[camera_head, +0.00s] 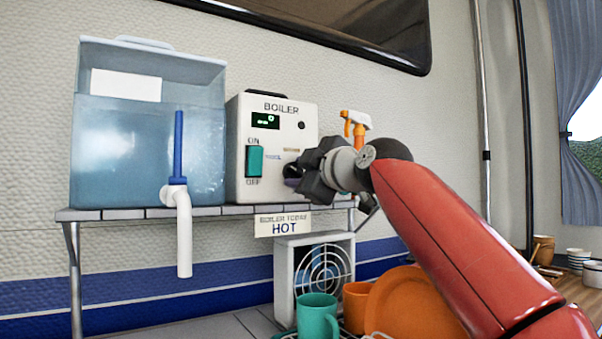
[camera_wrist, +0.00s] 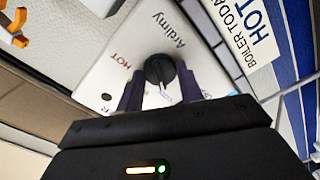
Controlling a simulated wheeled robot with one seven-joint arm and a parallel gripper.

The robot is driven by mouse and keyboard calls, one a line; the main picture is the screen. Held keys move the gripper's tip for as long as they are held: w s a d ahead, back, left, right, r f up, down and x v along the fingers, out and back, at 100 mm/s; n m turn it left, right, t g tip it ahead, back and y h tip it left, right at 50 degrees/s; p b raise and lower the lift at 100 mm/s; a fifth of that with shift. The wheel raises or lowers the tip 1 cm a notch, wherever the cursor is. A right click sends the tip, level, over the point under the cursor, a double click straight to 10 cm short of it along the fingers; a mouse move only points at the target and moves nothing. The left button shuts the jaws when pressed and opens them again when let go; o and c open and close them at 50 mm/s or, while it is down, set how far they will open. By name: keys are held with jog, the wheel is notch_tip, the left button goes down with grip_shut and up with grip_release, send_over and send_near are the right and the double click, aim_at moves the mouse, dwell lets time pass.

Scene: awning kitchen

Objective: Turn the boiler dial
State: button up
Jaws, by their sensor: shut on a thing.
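The white boiler (camera_head: 270,150) stands on the shelf, with a small green display, a teal ON/OFF switch and the word BOILER on its front. My gripper (camera_head: 292,172) is at the lower right of the boiler front and hides most of the dial there. In the wrist view, the round black dial (camera_wrist: 160,69) sits on the white boiler face, with the words HOT and "Ardimy" printed near it. The two dark fingers of my gripper (camera_wrist: 160,84) are on either side of the dial, shut on it. A pale mark shows at the dial's lower edge.
A blue water tank (camera_head: 140,150) with a white spout stands left of the boiler. An orange and white spray bottle (camera_head: 357,125) is behind my wrist. A sign reading "BOILER TODAY HOT" (camera_head: 283,224) hangs from the shelf edge. A fan heater, mugs and an orange plate sit below.

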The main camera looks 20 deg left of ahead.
jog(key=shift+n, duration=0.3)
jog(key=o, duration=1)
jog(key=b+v, duration=0.4)
jog(key=v, duration=0.3)
jog(key=shift+s+d, duration=0.25)
jog(key=shift+s, duration=0.05)
